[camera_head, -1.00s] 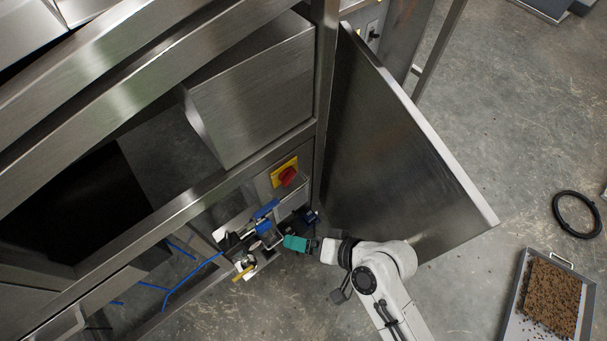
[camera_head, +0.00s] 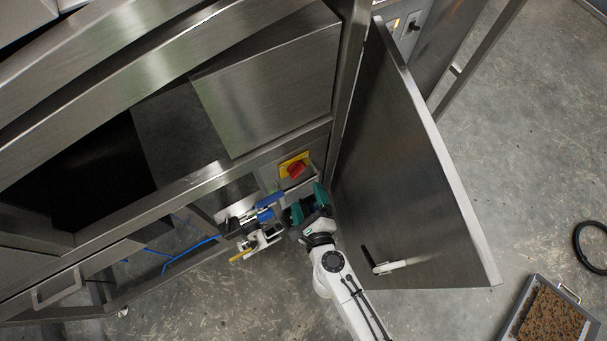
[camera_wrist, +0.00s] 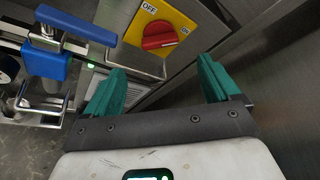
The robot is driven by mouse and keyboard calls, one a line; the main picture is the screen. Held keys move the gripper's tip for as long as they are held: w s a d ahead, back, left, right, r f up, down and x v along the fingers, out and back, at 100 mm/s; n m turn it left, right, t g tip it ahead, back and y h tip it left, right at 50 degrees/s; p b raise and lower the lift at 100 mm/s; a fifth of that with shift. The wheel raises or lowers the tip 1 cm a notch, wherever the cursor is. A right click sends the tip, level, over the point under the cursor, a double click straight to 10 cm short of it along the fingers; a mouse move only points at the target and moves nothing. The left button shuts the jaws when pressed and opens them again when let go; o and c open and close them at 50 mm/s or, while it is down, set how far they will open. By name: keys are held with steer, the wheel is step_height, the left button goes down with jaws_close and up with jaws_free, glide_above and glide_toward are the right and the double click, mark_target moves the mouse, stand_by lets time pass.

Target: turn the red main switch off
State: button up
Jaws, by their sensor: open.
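The red main switch (camera_head: 295,169) is a rotary knob on a yellow plate (camera_head: 284,166), fixed to the steel cabinet's front. In the wrist view the red knob (camera_wrist: 159,36) shows at upper middle, with "OFF" printed at upper left of the yellow plate and "ON" at its right. The knob's bar lies roughly level in that view, its right end toward "ON". My gripper (camera_head: 305,202) is open and empty, just below the switch in the head view. Its green fingers (camera_wrist: 157,80) stand apart short of the knob, not touching it.
A blue-handled valve assembly (camera_head: 265,208) sits close left of my gripper; its blue parts (camera_wrist: 45,65) show in the wrist view. An open steel door (camera_head: 420,190) stands close on the right. A tray of brown pellets (camera_head: 552,312) lies on the floor at lower right.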

mark_target(300, 174)
steer(key=b+x, duration=0.1)
steer(key=x, duration=0.7)
steer(key=shift+w+b, duration=0.25)
steer(key=shift+b, duration=0.15)
steer(key=shift+c, duration=0.2)
steer(key=c, duration=1)
steer(key=shift+a+f, duration=0.1)
